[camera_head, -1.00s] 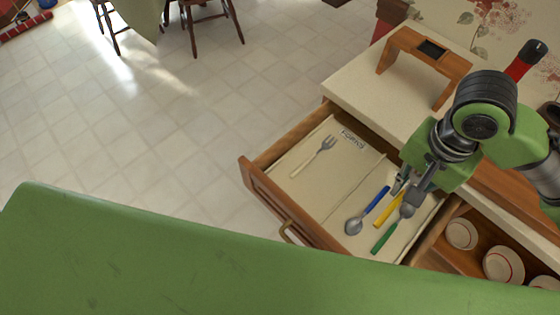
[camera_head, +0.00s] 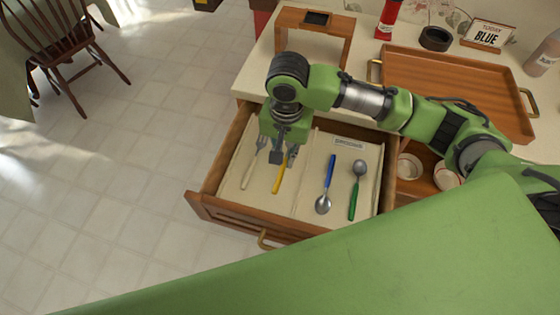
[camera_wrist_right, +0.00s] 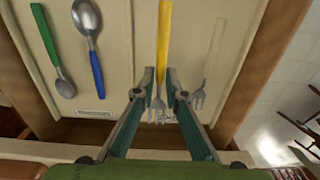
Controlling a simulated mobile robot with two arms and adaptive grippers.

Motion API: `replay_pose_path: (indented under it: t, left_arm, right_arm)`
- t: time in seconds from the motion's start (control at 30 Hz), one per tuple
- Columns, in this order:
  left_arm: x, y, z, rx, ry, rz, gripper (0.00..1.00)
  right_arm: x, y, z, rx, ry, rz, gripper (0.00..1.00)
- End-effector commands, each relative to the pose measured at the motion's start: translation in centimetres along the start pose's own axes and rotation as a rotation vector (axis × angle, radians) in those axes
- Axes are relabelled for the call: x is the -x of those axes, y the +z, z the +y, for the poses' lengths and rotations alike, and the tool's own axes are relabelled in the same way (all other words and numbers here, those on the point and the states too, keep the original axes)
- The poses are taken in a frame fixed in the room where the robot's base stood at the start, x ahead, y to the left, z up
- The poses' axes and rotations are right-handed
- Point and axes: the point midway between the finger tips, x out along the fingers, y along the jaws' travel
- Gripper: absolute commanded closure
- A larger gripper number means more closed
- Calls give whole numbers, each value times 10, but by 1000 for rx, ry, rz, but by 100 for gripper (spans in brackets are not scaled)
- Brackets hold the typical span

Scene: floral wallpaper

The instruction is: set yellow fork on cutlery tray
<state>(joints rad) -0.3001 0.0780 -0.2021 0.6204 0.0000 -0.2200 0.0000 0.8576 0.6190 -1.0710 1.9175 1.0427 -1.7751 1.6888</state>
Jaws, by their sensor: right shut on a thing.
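The yellow fork (camera_head: 279,178) has a yellow handle and metal tines. My right gripper (camera_head: 288,158) is shut on its metal neck; in the right wrist view the fork (camera_wrist_right: 165,38) runs between the fingers (camera_wrist_right: 158,78). The fork is over the left compartment of the cream cutlery tray (camera_head: 315,150), beside a pale-handled fork (camera_head: 248,176). I cannot tell whether it touches the tray floor. The right compartment is labelled for spoons and holds a blue spoon (camera_head: 328,180) and a green spoon (camera_head: 356,185). My left gripper is out of view.
The tray sits in an open wooden drawer (camera_head: 240,212). White dishes (camera_head: 409,167) stand in a compartment to its right. On the counter behind are a wooden stand (camera_head: 333,24), a brown serving tray (camera_head: 440,75) and a red bottle (camera_head: 388,18). A chair (camera_head: 62,45) stands at far left.

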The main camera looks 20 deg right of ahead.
Motion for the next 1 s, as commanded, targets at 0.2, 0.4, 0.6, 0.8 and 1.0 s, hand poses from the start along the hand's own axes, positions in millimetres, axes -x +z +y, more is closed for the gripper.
replay_pose_path:
  t: [0.2, 0.4, 0.6, 0.8, 1.0]
  left_arm:
    - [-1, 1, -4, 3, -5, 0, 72]
    - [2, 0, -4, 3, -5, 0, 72]
    - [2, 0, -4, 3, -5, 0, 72]
    - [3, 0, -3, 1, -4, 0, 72]
    - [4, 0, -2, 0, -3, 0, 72]
  right_arm:
    - [-17, -9, -11, 0, 0, 0, 100]
    - [-42, -12, -13, 0, 3, 1, 100]
    - [-53, -12, -14, 1, 0, 2, 100]
    - [-53, -12, -13, 0, 0, 1, 100]
    - [-55, -12, -13, 1, 0, 1, 72]
